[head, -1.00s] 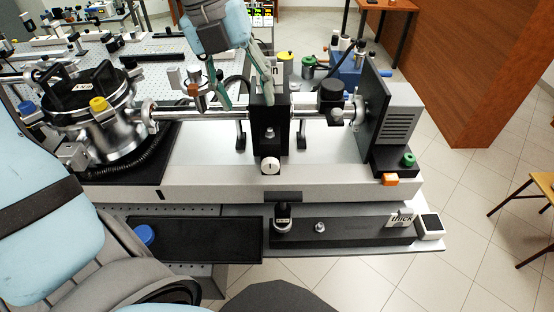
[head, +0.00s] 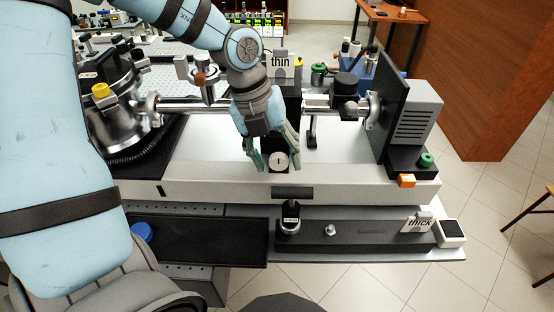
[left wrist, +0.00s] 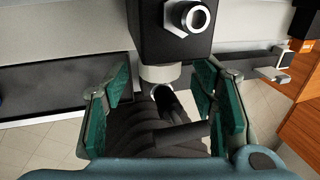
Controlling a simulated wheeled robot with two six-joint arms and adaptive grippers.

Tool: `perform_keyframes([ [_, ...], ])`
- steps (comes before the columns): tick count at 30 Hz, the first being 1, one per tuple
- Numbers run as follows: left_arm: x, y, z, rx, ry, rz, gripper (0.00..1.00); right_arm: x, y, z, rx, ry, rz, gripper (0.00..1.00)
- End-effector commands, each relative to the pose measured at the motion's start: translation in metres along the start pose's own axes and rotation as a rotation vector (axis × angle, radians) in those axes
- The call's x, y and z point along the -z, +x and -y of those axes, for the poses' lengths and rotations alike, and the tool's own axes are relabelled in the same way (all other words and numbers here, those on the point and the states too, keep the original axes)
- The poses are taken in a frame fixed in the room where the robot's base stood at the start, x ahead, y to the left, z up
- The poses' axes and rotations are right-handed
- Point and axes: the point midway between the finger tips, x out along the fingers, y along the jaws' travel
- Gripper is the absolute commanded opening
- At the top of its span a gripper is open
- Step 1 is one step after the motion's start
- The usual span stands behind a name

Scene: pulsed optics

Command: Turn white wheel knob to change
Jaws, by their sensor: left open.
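The white wheel knob (head: 278,161) is a round dial with a dark mark, on the front of a black block in the middle of the bench apparatus. My left gripper (head: 272,164) is open, with its green-padded fingers on both sides of the knob in the head view. In the left wrist view the knob (left wrist: 160,73) shows below the black block (left wrist: 172,38), between and a little beyond the open finger pads (left wrist: 160,110). I cannot tell whether either finger touches it. My right gripper is not in view.
A metal tube runs along the bench behind the gripper. A chamber (head: 118,125) stands left and a grey box (head: 410,110) with a black plate right. A "thin" sign (head: 281,65) stands behind; a "thick" sign (head: 418,224) lies on the front shelf.

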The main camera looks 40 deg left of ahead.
Motion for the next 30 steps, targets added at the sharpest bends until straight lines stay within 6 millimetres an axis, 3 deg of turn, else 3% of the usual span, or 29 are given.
perform_keyframes([
  [11,0.0,0.009,0.0,0.0,0.001,0.0,0.51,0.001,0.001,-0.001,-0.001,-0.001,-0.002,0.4],
  [20,0.0,0.008,0.0,0.0,0.001,0.0,0.04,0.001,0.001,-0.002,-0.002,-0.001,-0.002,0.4],
  [30,0.0,0.011,-0.001,0.057,0.0,0.002,0.04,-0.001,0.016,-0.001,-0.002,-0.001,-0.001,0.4],
])
